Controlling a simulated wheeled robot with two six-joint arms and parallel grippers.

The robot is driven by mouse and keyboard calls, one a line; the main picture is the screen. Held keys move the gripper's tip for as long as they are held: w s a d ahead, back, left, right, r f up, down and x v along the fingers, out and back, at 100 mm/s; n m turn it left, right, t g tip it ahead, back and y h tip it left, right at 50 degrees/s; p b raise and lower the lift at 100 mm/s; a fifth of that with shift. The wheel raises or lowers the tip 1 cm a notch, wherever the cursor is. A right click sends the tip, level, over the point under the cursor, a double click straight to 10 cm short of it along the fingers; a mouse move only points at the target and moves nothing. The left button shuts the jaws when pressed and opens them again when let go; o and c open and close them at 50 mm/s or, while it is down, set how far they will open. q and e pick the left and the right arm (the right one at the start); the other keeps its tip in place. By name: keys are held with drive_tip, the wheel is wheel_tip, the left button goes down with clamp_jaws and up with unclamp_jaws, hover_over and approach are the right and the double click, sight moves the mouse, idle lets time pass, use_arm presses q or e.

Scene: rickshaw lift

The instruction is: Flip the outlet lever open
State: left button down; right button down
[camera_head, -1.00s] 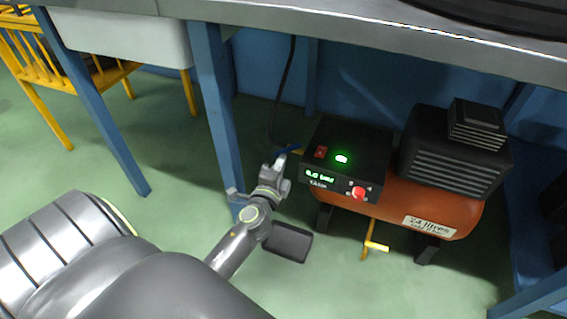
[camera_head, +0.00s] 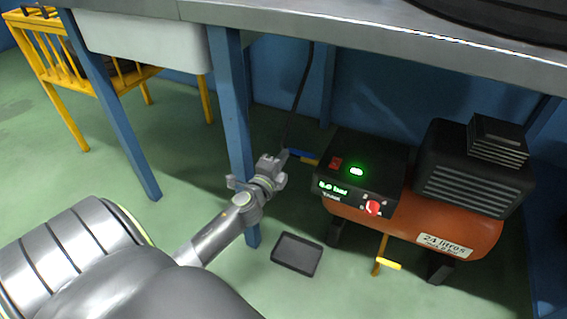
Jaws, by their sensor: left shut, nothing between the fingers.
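The orange compressor (camera_head: 350,213) with a black control box (camera_head: 372,165) stands under the bench at the right. A blue outlet lever (camera_head: 300,154) sits at the box's left side, beside a brass fitting (camera_head: 310,162). The lever appears roughly in line with the fitting. My left gripper (camera_head: 284,156) is shut and empty, its tip close to the lever's left end. I cannot tell whether they touch. My right gripper is not in view.
A blue table leg (camera_head: 233,120) stands just left of my left gripper. A yellow-handled valve (camera_head: 389,264) hangs under the tank. A dark tray-like object (camera_head: 297,254) lies on the green floor. The metal bench top (camera_head: 330,40) is overhead.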

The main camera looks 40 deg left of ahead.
use_arm(q)
drive_tip(key=shift+w+a, duration=0.25)
idle(0.5)
drive_tip(key=b+v, duration=0.1)
drive_tip(key=v, duration=1.6)
drive_tip(key=shift+s+b, duration=0.25)
drive_tip(key=shift+b, duration=0.15)
drive_tip(key=shift+d+r, duration=0.1)
drive_tip(key=shift+d, duration=0.05)
